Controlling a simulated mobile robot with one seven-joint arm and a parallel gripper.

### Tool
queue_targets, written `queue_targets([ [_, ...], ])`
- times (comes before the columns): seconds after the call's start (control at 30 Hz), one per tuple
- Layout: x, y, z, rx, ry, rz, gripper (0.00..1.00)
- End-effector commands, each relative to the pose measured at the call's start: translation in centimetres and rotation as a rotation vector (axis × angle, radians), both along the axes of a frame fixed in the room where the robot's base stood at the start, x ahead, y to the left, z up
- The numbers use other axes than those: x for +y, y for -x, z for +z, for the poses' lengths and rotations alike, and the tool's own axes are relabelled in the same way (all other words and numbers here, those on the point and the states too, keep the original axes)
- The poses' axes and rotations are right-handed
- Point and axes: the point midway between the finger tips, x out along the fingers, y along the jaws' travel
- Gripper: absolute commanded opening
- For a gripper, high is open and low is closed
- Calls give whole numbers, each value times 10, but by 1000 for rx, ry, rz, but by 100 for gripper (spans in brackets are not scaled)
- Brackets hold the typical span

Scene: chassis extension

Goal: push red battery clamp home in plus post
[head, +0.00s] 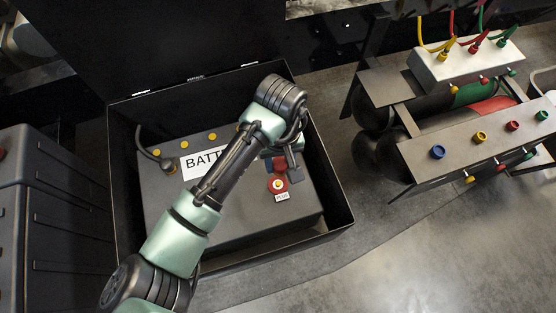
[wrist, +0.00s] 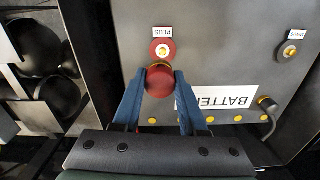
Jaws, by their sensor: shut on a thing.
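The battery (head: 235,220) sits in an open black box, its top facing up. The plus post (head: 277,184) has a red ring with a pale centre and a PLUS label beside it. It also shows in the wrist view (wrist: 162,51), just beyond my fingertips. My gripper (wrist: 160,76) is shut on the red battery clamp (wrist: 159,82), a rounded red piece between the two blue fingers. In the head view the clamp (head: 280,164) shows partly behind my gripper, near the post. The clamp appears beside the post; whether they touch, I cannot tell.
The minus post (wrist: 289,51) with its label stands at the right in the wrist view. A dark cable (wrist: 268,117) bends at the battery's edge. The black box wall (head: 335,205) surrounds the battery. A rack with cylinders and coloured fittings (head: 455,150) stands to the right.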

Motion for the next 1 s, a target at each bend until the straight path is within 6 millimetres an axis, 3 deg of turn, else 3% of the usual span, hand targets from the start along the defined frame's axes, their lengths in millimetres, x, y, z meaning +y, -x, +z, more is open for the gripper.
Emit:
queue_targets([
  [0.23,4,4,-14,0,2,93,0],
  [0.73,4,4,-18,-3,-1,98,0],
  [1.0,5,4,-35,-4,-2,97,0],
])
